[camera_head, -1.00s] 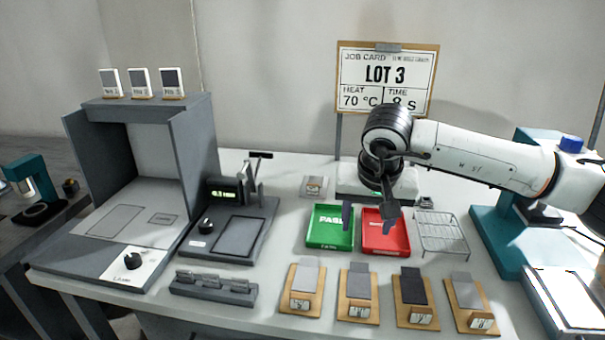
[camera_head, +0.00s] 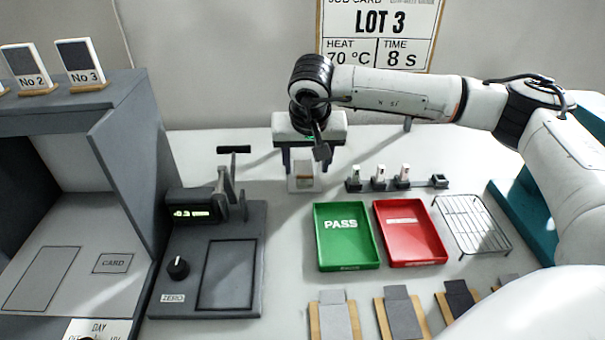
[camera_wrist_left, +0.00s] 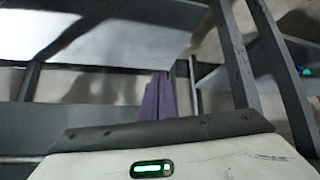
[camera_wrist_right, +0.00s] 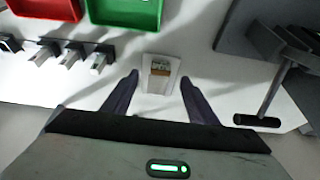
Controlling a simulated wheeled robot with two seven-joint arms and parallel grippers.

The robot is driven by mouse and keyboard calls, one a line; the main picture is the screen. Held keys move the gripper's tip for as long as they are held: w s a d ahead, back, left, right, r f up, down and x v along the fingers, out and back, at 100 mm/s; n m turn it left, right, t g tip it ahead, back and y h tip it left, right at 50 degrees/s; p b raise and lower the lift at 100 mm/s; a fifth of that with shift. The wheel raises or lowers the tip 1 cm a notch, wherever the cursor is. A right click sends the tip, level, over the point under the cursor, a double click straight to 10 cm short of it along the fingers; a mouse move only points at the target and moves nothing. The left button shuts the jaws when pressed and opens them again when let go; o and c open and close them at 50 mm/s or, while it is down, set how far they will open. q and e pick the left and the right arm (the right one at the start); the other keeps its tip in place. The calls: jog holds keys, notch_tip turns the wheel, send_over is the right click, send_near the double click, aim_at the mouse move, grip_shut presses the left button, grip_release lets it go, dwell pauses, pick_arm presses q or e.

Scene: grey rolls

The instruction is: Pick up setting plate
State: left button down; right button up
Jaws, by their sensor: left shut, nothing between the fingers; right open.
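The likely setting plate is a small pale plate with a brown block and a printed label on it. It lies on the white table behind the green tray, at centre in the head view (camera_head: 302,184), and it also shows in the right wrist view (camera_wrist_right: 160,68). My right gripper (camera_head: 306,168) is open and empty, pointing down over this plate. In the right wrist view its two purple fingers (camera_wrist_right: 159,80) stand apart on either side of the plate's near end; contact cannot be told. My left gripper (camera_wrist_left: 160,95) is shut and empty, seen only in the left wrist view.
A green PASS tray (camera_head: 319,258) and a red tray (camera_head: 383,246) lie in front, with a wire rack (camera_head: 472,225) on the right. A gauge with a lever (camera_head: 253,275) stands left of the plate. Several small blocks (camera_head: 378,180) stand in a row to its right.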

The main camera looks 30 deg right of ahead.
aim_at(305, 176)
jog(key=x, duration=0.5)
jog(key=shift+w+d+f, duration=0.15)
jog(key=shift+w+d, duration=0.1)
jog(key=shift+w, duration=0.25)
jog(key=c, duration=1.2)
jog(key=shift+c, duration=0.4)
